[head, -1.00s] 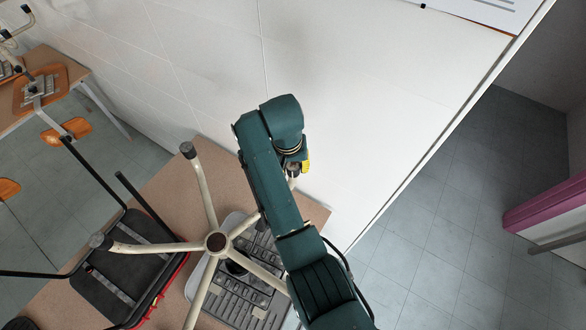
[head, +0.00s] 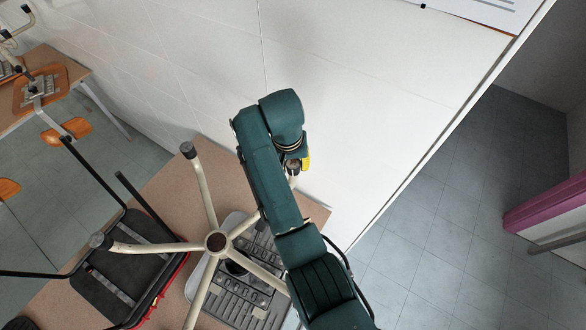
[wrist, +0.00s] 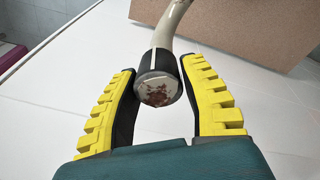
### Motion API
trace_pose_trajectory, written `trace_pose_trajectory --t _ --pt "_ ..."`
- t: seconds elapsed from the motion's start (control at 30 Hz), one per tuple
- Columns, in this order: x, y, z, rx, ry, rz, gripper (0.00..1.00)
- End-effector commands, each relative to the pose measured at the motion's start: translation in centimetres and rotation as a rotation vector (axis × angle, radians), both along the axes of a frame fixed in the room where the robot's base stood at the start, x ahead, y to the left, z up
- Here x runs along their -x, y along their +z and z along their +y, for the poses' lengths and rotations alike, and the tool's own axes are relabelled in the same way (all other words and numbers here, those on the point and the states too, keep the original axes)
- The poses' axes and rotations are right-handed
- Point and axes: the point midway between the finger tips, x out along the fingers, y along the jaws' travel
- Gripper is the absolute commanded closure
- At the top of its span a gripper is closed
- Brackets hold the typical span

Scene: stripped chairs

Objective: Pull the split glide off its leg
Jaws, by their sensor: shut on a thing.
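The split glide (wrist: 160,68) is a dark cap on the end of a cream chair leg (wrist: 171,25) in the wrist view. A pale slit line runs down its side, and its end face is worn with brown patches. My gripper (wrist: 159,88) has its two yellow-backed fingers on either side of the glide, shut on it. The leg still enters the cap. In the head view my gripper (head: 300,162) is at the upturned leg's tip, largely hidden by my arm. The upturned star base (head: 218,242) shows other legs with dark glides (head: 188,150).
The base stands over a grey ribbed seat (head: 235,285) on a brown tabletop (head: 170,200). A black-framed chair (head: 125,260) lies at the left. A white wall (head: 340,100) is close behind my gripper. Open floor (head: 430,240) lies to the right.

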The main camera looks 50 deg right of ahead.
Motion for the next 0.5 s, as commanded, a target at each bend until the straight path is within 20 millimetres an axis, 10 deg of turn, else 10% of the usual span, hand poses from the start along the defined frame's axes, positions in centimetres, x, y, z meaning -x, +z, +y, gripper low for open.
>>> trace_pose_trajectory --t 0.5 --pt "0.0 3.5 0.0 0.001 -0.001 -0.002 0.97"
